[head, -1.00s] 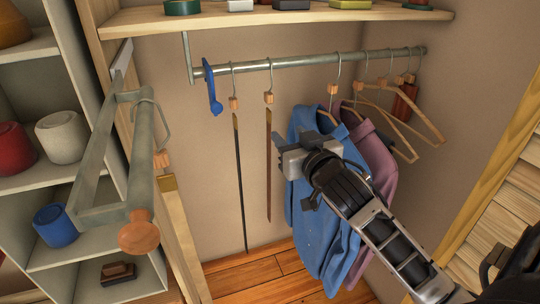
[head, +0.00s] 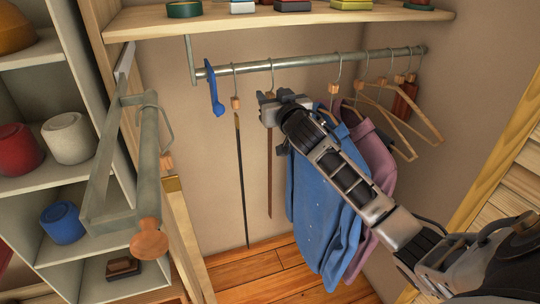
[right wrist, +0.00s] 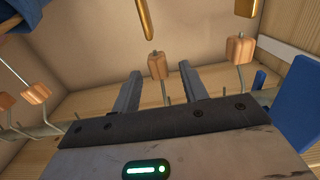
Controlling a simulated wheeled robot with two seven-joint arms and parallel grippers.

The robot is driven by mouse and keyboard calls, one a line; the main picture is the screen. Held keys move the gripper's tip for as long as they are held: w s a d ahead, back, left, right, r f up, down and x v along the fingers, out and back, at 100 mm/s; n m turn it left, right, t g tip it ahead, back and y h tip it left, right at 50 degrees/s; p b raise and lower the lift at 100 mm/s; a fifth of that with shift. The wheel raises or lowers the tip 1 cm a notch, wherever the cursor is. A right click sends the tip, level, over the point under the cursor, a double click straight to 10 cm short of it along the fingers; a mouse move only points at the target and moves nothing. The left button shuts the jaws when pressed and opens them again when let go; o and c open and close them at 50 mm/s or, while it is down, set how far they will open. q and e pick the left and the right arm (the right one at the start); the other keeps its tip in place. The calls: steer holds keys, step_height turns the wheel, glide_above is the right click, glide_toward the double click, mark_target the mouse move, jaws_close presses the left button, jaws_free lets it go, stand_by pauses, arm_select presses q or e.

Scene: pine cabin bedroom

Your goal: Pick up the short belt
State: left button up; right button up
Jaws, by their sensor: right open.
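The short belt (head: 269,175) is the narrow brown strap hanging from a hook on the closet rail. Its lower end is higher than that of the longer black belt (head: 241,180) to its left. My right gripper (head: 266,108) is open at the top of the brown belt and hides its upper part in the head view. In the right wrist view, the wooden block (right wrist: 157,66) of a hook shows between the open fingers (right wrist: 160,80), with a brass buckle (right wrist: 145,18) beyond it. I cannot tell whether the fingers touch anything. My left gripper is not in view.
A blue shirt (head: 320,205) and a pink shirt (head: 376,160) hang right of the brown belt, behind my right arm. Empty hangers (head: 405,110) hang farther right. A blue object (head: 214,92) hangs at the rail's left. A metal bar with a wooden knob (head: 149,240) juts out at left.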

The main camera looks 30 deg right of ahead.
steer(key=shift+x, duration=1.1)
steer(key=shift+w, duration=0.25)
jaws_close()
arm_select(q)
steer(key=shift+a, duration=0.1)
arm_select(e)
steer(key=shift+r, duration=0.15)
